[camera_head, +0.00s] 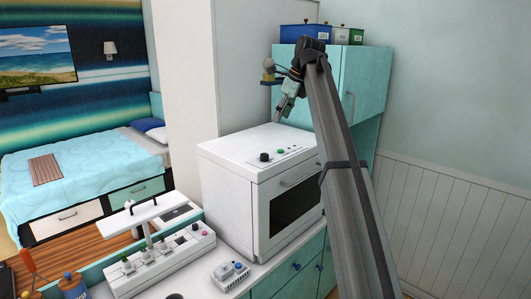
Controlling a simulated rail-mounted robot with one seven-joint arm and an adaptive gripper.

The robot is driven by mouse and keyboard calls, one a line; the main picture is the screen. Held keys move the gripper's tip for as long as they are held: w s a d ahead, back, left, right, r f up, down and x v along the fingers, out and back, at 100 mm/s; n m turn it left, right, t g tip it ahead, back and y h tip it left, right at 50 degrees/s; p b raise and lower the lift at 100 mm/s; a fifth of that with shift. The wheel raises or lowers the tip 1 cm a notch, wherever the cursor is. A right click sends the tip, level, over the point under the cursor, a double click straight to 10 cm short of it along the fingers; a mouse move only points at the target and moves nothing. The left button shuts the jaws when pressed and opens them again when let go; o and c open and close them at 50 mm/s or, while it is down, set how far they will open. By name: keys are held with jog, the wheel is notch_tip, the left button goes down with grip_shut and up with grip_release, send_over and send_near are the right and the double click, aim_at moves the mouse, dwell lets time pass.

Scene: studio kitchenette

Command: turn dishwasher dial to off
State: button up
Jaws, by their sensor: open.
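A white box-shaped appliance (228,190), which I take for the dishwasher, stands on the counter with a dark-windowed door and a bar handle on its right face. A black dial (264,156) sits on its top, with a green button (281,151) and small markings to the right of it. The dial's setting is too small to read. My gripper (281,112) points down above the rear of the appliance top, beyond the dial and apart from it. It is open, with nothing visible in it; its fingertips are small and hard to make out.
A teal wall cabinet (368,80) hangs close behind my arm, with blue (300,36) and green containers on top. Space above the appliance's front is clear.

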aim_at(265, 154)
jog(key=p+x, duration=0.5)
jog(key=x, duration=1.1)
jog(key=shift+a+f+p, duration=0.15)
jog(key=shift+p, duration=0.15)
grip_shut()
